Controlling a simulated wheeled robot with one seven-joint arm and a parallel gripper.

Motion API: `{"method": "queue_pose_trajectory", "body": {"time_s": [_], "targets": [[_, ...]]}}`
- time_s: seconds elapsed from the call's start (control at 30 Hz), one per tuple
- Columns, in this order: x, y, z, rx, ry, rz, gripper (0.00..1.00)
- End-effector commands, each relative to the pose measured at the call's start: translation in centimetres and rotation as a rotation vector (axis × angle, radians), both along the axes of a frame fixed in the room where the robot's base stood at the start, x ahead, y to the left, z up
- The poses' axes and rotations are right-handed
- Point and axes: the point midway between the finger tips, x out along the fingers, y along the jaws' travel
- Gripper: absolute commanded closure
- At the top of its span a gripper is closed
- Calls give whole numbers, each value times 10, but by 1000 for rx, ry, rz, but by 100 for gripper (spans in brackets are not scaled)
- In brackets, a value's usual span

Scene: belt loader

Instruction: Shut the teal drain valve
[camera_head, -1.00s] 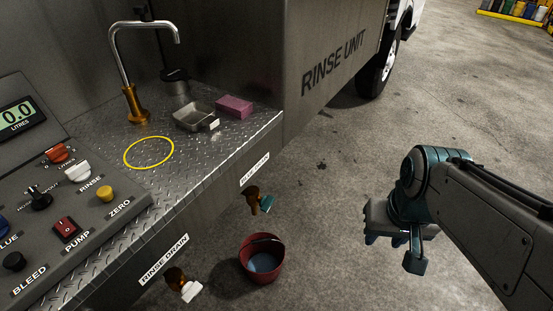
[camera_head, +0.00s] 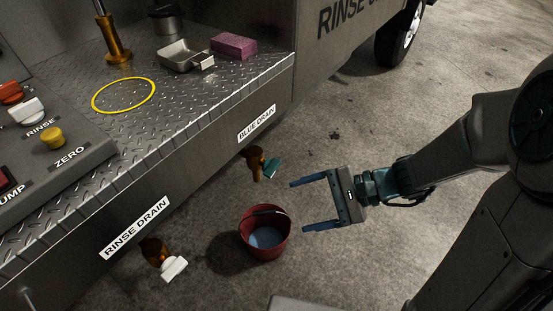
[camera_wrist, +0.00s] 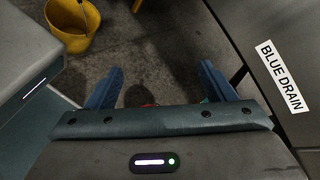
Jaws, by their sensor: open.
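The teal drain valve handle (camera_head: 271,168) sits on a brass tap (camera_head: 256,163) under the BLUE DRAIN label (camera_head: 257,122) in the head view. My gripper (camera_head: 305,205) is open and empty, with its blue fingers pointing left toward the tap. The fingers are just right of the teal handle and apart from it in the picture. In the wrist view both fingers (camera_wrist: 161,88) show spread apart, and the BLUE DRAIN label (camera_wrist: 283,76) is at the right. The tap is mostly hidden there; only a sliver of teal shows by the right finger.
A red bucket (camera_head: 243,238) holding bluish liquid stands on the floor below the tap, close to my lower finger. A white-handled tap (camera_head: 173,268) is under the RINSE DRAIN label (camera_head: 135,228). The wrist view shows a yellow bucket (camera_wrist: 75,42). Floor behind is clear.

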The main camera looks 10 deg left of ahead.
Motion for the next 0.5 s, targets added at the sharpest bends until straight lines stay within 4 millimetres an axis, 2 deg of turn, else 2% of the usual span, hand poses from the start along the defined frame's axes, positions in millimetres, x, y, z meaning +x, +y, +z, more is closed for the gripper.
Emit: {"method": "queue_pose_trajectory", "body": {"time_s": [0.03,0.2,0.4,0.5], "targets": [[13,7,-30,81,62,-76,24],[63,17,-70,317,197,-339,24],[106,9,-104,472,272,-569,24],[116,5,-111,506,286,-626,24]]}}
